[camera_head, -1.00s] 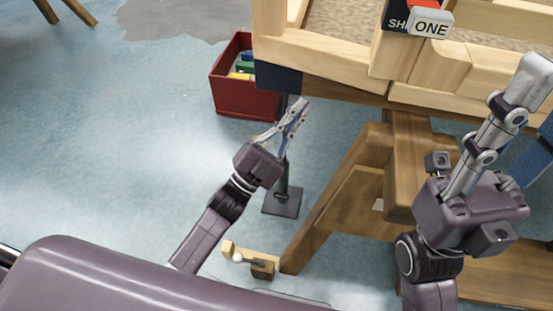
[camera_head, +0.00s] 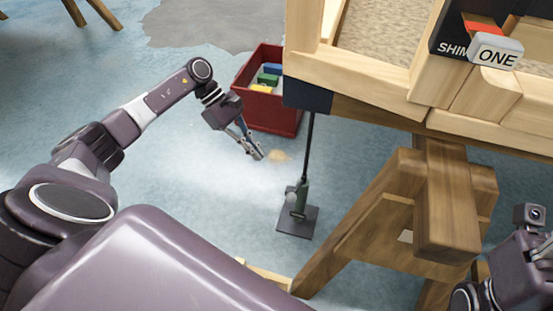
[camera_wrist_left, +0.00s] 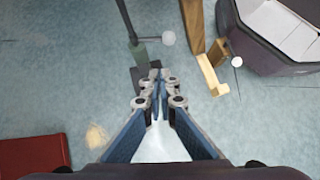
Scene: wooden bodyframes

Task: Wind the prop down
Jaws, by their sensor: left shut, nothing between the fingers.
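The prop (camera_head: 299,201) is a thin dark pole with a green lower body and a flat dark base plate on the floor. It stands upright below the dark corner block (camera_head: 306,95) of the wooden bodyframe (camera_head: 375,72). A pale round knob (camera_head: 292,197) sits on its side. The prop also shows in the left wrist view (camera_wrist_left: 138,49), beyond my fingertips. My left gripper (camera_head: 258,156) is shut and empty, left of the pole and apart from it. It also shows in the left wrist view (camera_wrist_left: 154,76). My right gripper (camera_head: 543,254) is cut off at the right edge.
A red crate (camera_head: 266,114) with coloured items stands on the floor behind my left gripper. A wooden trestle (camera_head: 368,235) stands right of the prop. Black and white shim blocks (camera_head: 495,51) lie on the frame.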

